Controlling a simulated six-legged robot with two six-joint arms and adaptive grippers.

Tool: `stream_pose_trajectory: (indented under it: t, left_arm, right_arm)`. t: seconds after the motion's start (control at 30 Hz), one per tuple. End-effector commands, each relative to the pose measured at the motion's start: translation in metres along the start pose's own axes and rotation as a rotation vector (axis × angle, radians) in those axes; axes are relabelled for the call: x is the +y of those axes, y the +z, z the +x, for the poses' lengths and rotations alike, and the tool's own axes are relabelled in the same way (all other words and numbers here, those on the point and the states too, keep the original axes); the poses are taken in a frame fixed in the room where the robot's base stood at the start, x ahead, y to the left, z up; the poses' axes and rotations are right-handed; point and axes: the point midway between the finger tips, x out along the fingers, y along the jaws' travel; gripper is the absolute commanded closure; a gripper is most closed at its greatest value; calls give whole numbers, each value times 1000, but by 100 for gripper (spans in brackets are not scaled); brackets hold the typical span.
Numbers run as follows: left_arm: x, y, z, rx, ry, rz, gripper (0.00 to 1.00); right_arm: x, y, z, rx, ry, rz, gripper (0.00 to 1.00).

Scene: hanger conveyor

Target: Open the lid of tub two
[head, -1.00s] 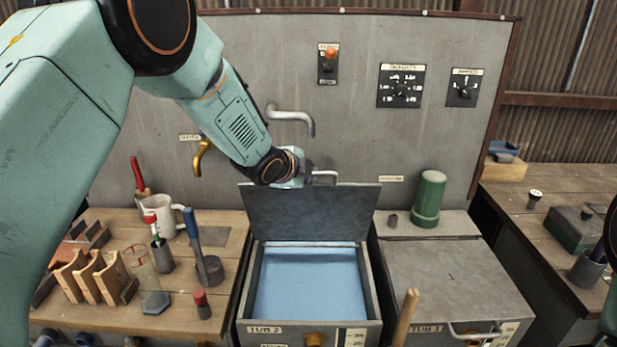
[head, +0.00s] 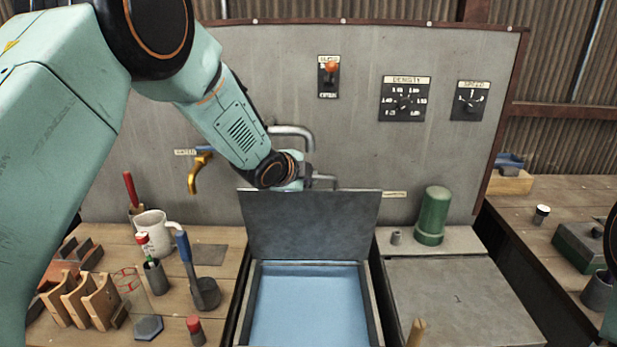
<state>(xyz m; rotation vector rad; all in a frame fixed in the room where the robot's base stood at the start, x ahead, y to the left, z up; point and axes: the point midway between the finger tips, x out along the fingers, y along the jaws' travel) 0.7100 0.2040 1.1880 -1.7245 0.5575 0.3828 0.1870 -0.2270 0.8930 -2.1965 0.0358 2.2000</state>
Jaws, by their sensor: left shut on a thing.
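Tub two (head: 372,305) stands open at the bottom centre of the head view, with pale blue liquid (head: 308,300) inside. Its dark grey lid (head: 310,225) stands about upright at the back of the tub. My left gripper (head: 306,182) is at the lid's top edge, shut on the lid's handle (head: 325,179). The fingertips are small and partly hidden by my wrist.
Tub three (head: 455,290) is closed on the right, with a green cylinder (head: 433,216) behind it. Taps (head: 199,172) stick out from the back panel. The left bench holds a mug (head: 152,232), wooden racks (head: 85,298) and tools. A right bench (head: 560,215) holds small items.

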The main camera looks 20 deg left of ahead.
Motion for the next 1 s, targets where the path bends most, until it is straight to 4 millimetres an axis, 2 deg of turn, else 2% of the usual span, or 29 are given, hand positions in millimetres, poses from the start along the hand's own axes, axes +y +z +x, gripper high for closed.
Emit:
stream_pose_trajectory:
  t: [0.27, 0.3, 0.6, 0.87, 1.0]
  left_arm:
    - [-4, -1, 0, 2, -7, -1, 100]
    - [-4, -1, 0, 2, -7, -1, 90]
    - [-3, 0, 1, 1, -3, 0, 66]
    - [-2, 1, 2, 0, 0, 0, 66]
    - [-2, 1, -7, 0, -1, -2, 66]
  right_arm:
    - [0, 0, 0, 0, 0, 0, 60]
    - [0, 0, 0, 0, 0, 0, 60]
    - [0, 0, 0, 0, 0, 0, 60]
    - [0, 0, 0, 0, 0, 0, 60]
    - [0, 0, 0, 0, 0, 0, 60]
